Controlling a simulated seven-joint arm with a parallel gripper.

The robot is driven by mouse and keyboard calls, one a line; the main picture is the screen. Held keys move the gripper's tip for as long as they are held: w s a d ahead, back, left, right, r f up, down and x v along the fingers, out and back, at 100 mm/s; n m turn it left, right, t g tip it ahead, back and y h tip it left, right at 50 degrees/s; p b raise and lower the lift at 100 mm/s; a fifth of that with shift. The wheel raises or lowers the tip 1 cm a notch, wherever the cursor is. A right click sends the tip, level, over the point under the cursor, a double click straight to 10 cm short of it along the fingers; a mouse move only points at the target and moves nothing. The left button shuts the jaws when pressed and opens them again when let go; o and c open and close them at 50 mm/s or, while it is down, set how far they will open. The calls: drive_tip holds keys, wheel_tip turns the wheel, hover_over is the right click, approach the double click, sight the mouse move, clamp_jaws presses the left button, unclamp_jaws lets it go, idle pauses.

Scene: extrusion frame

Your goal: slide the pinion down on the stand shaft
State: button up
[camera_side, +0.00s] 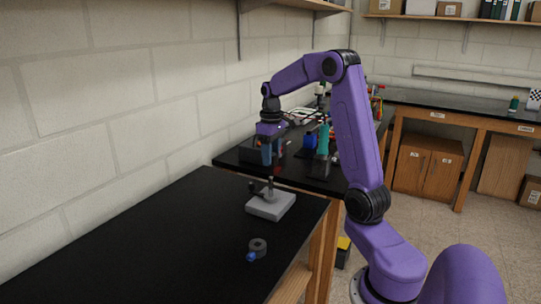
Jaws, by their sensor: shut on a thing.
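A pale grey stand block (266,209) sits on the near black table, with a short upright grey shaft (270,186) on it. A small dark part is at the left of the shaft. My gripper (267,161) points down above the stand, a little to the left of the shaft top in this view, with a visible gap between. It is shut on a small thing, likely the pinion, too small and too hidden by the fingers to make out. I see no pinion around the shaft.
A grey ring-shaped part (258,246) with a blue end (251,257) lies on the near table in front of the stand. A second black table behind holds a blue block (309,140), a teal upright thing (323,139) and clutter. The near table's left side is clear.

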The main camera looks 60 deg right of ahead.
hover_over(271, 196)
drive_tip(key=shift+w+d+f, duration=0.1)
drive_tip(key=shift+d+f, duration=0.1)
drive_tip(key=shift+f, duration=0.95)
drive_tip(key=shift+w+d+f, duration=0.1)
drive_tip(key=shift+d+f, duration=0.05)
drive_tip(key=shift+f, duration=0.95)
drive_tip(key=shift+f, duration=3.8)
drive_tip(key=o, duration=1.1)
